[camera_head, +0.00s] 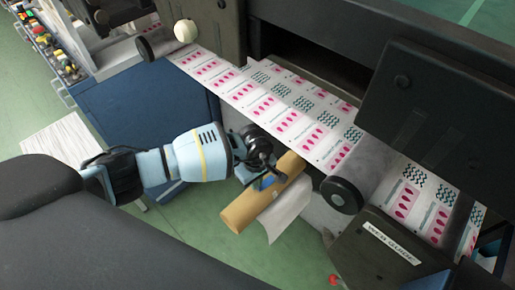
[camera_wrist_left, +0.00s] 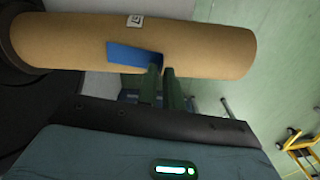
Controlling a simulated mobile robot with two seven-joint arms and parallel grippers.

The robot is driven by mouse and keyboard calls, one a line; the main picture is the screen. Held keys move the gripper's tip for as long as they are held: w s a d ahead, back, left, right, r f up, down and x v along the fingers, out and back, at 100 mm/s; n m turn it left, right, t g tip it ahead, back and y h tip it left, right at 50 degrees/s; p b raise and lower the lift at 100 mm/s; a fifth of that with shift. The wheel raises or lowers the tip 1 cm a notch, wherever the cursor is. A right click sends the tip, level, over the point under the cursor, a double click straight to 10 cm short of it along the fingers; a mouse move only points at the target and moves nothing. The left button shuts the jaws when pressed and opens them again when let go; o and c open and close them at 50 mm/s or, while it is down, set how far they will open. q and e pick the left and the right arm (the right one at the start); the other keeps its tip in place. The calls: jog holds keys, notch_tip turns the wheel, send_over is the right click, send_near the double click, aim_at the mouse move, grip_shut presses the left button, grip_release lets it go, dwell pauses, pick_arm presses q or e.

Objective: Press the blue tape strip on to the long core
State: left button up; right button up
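The long core (camera_head: 246,208) is a brown cardboard tube beside the machine, below the printed web; it lies across the top of the left wrist view (camera_wrist_left: 210,50). The blue tape strip (camera_wrist_left: 132,54) lies slanted against the core's side, just below a small white label; a bit of blue shows in the head view (camera_head: 267,182). My left gripper (camera_head: 262,180) is at the core's side. In the left wrist view its two green fingers (camera_wrist_left: 161,72) are close together at the strip's right end, which appears pinched between the tips. My right gripper is not in view.
The printed web (camera_head: 285,112) runs over the machine above the core. A black roller (camera_head: 342,195) and the web guide housing (camera_head: 385,250) stand to the right. White paper (camera_head: 287,212) hangs beside the core. A blue cabinet (camera_head: 135,110) stands at left; green floor is open below.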

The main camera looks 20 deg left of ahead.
pick_arm(q)
jog(key=o, duration=0.3)
jog(key=shift+o, duration=0.2)
jog(key=shift+f, duration=0.1)
jog(key=shift+r, duration=0.3)
notch_tip(320, 180, up, 8)
jog(key=shift+f+p, duration=0.25)
jog(key=shift+p, duration=0.15)
